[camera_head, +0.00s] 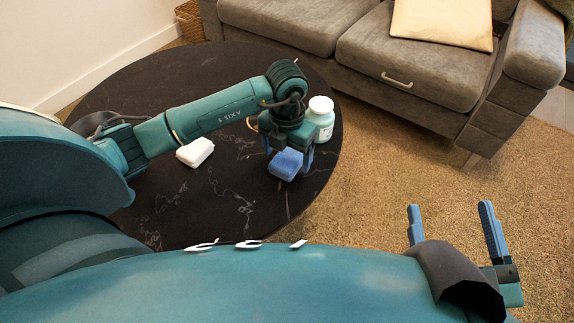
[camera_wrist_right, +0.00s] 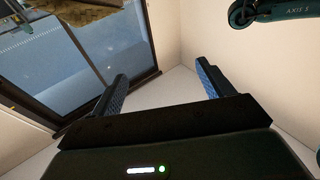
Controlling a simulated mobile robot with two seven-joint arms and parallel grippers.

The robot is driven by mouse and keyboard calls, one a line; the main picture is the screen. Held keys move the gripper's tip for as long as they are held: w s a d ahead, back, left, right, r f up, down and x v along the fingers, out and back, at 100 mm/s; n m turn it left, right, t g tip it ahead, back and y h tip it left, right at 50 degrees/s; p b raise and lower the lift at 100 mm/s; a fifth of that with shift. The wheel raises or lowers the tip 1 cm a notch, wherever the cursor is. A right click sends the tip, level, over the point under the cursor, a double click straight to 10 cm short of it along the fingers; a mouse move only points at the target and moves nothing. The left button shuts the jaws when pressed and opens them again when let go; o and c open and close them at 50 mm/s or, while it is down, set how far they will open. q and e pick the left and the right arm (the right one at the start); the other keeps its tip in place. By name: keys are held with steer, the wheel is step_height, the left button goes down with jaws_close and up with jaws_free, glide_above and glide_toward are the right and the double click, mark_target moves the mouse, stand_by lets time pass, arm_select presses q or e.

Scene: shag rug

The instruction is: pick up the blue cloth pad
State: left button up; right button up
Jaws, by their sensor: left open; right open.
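The blue cloth pad (camera_head: 286,164) lies on the dark round table (camera_head: 233,78), towards its right side. My left gripper (camera_head: 289,158) points down over the pad, with one finger on each side of it. It is open, and I cannot tell whether the fingers touch the pad. My right gripper (camera_head: 450,224) is open and empty, off to the right of the table over the rug. Its two spread fingers also show in the right wrist view (camera_wrist_right: 161,88), with nothing between them.
A white bottle with a green label (camera_head: 320,118) stands right behind my left gripper. A white pad-like block (camera_head: 195,152) lies on the table to the left. A grey sofa (camera_head: 400,75) stands behind. The table's front middle is clear.

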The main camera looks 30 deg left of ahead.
mark_target(287, 159)
arm_select(q)
steer(key=shift+f, duration=1.1)
steer(key=c, duration=1.1)
steer(key=shift+o, duration=0.2)
arm_select(e)
steer(key=shift+a+r, duration=0.1)
steer(key=shift+r, duration=0.1)
arm_select(q)
step_height(287, 159, up, 4)
steer(key=shift+r+p, duration=0.1)
steer(key=shift+p, duration=0.7)
step_height(287, 159, up, 6)
steer(key=shift+p, duration=1)
arm_select(e)
steer(key=shift+d+n, duration=0.4)
steer(key=shift+d, duration=0.05)
